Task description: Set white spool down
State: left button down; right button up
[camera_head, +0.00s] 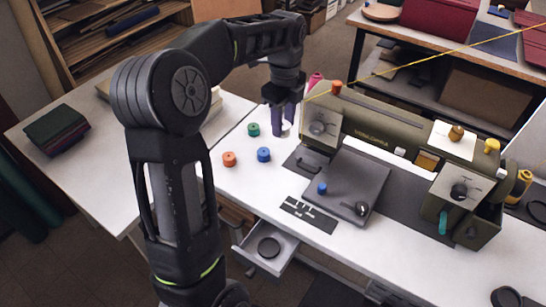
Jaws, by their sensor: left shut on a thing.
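My left gripper (283,122) comes down over the white worktable, beside the left end of the olive machine. It is shut on a small white thing, which looks like the white spool (287,129). Most of it is hidden by the dark fingers. I cannot tell whether it touches the table (236,183). A green spool (253,129), a blue spool (263,154) and an orange spool (229,159) stand on the table left of and below the gripper. My right gripper is not in view.
The olive machine (365,125) with a grey plate (345,185) stands right of the gripper. A pink spool (315,79) is behind. A yellow thread (430,62) stretches to the upper right. An open drawer (285,258) juts out in front. Dark folded cloths (57,130) lie far left.

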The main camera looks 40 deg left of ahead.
aim_at(283, 136)
pick_arm(q)
notch_tip(283, 136, down, 13)
jog(key=shift+r+p, duration=0.2)
jog(key=shift+p, duration=0.15)
jog(key=shift+f, duration=2.2)
jog(key=shift+f, duration=0.2)
jog(key=c, duration=0.9)
grip_release()
jog(key=shift+r, duration=0.15)
notch_tip(283, 136, up, 12)
jog(key=shift+r, duration=0.1)
